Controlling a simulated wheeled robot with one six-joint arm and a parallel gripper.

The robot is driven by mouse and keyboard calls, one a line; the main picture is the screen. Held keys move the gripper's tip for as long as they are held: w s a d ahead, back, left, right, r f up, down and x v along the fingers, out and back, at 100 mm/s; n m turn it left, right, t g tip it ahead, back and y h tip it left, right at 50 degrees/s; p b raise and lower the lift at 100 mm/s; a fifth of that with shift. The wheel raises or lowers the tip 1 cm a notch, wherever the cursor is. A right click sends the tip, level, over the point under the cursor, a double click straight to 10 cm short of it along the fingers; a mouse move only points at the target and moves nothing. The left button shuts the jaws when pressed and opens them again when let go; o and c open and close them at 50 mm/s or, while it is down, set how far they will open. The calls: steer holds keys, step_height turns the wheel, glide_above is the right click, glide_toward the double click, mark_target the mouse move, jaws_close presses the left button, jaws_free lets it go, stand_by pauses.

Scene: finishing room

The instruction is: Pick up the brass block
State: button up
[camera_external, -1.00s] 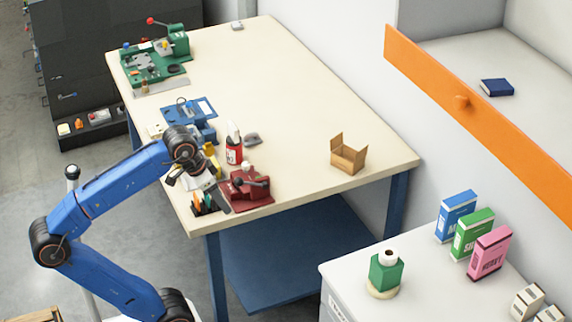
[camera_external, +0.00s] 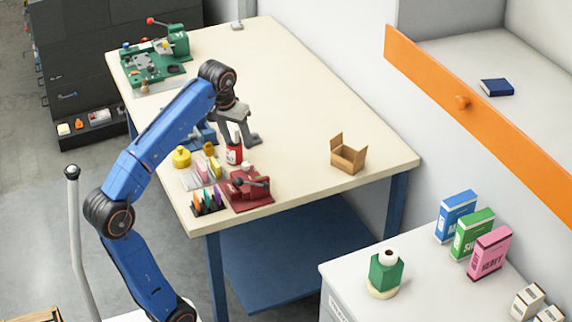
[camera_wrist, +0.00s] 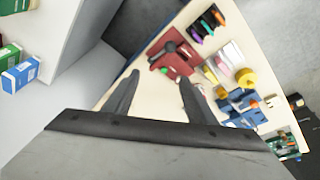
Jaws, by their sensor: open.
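I cannot pick out the brass block with certainty. A small gold-brown piece (camera_external: 209,148) on the workbench (camera_external: 290,100), between the blue fixture and the red can, may be it. A yellow round piece (camera_external: 181,157) stands to its left and also shows in the wrist view (camera_wrist: 246,77). My gripper (camera_external: 238,139) is open with nothing seen between its fingers. It hangs over the bench by the red can (camera_external: 234,155), right of the gold-brown piece. In the wrist view my gripper (camera_wrist: 159,79) points toward the red vise, and its right finger hides part of the bench.
The red vise (camera_external: 249,188) and a rack of coloured markers (camera_external: 209,201) are at the bench's near end. The blue fixture (camera_external: 203,133) is partly behind my arm. An open cardboard box (camera_external: 348,154) stands right. The bench's middle is clear.

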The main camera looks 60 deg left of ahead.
steer(key=w+a+n+g, duration=0.1)
steer(key=w+a+n, duration=0.15)
steer(key=a, duration=0.65)
steer(key=w+a+n+g, duration=0.1)
steer(key=w+a+n, duration=0.15)
steer(key=a, duration=0.55)
steer(key=n+h, duration=0.1)
steer(key=n, duration=0.5)
glide_above(208, 143)
step_height(208, 143, down, 5)
steer(key=shift+g, duration=0.3)
step_height(208, 143, down, 16)
steer(key=shift+s+r, duration=0.15)
steer(key=shift+r, duration=0.1)
steer(key=shift+w+f, duration=0.2)
steer(key=shift+f, duration=2.7)
jaws_close()
